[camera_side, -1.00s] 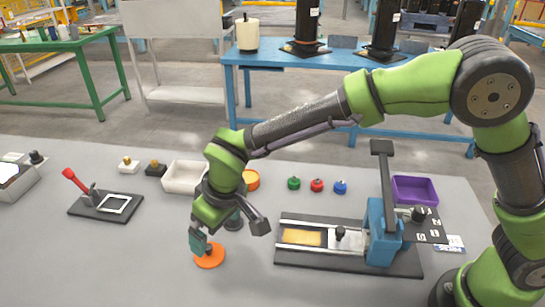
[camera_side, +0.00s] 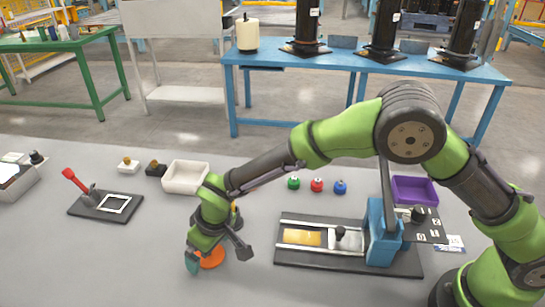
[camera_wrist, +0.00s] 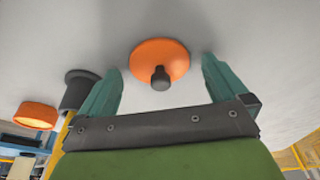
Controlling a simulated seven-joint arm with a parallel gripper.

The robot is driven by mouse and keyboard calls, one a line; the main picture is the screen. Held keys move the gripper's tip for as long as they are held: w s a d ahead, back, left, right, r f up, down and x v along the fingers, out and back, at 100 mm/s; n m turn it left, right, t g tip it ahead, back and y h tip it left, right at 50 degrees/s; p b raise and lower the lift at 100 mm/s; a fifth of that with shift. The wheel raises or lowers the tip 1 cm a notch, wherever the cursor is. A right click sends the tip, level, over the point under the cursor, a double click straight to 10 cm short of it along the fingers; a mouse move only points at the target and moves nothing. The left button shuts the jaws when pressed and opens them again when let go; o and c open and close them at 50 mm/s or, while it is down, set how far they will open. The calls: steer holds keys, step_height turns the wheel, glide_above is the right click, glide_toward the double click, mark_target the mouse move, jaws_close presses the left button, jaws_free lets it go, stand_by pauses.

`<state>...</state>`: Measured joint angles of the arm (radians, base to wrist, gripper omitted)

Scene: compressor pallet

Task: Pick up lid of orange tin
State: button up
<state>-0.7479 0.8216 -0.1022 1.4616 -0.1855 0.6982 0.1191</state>
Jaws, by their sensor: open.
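The orange lid (camera_side: 212,259) is a flat round disc lying on the grey table, partly hidden by my gripper in the side view. In the wrist view the lid (camera_wrist: 150,52) shows a black knob (camera_wrist: 160,78) at its middle. My gripper (camera_side: 218,258) is open and empty, low over the lid. In the wrist view its two green fingers (camera_wrist: 160,66) stand on either side of the lid, apart from it. The open orange tin (camera_wrist: 36,116) shows at the left of the wrist view and is mostly hidden behind my arm in the side view.
A dark grey cylinder (camera_wrist: 77,92) stands left of the fingers in the wrist view. A slide fixture (camera_side: 345,240) with a blue block is to the right. A white tray (camera_side: 186,190) and small green, red and blue knobbed pieces (camera_side: 317,185) stand behind. The front left table is clear.

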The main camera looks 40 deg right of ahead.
steer(key=shift+c, duration=0.5)
steer(key=c, duration=1)
steer(key=shift+r, duration=0.1)
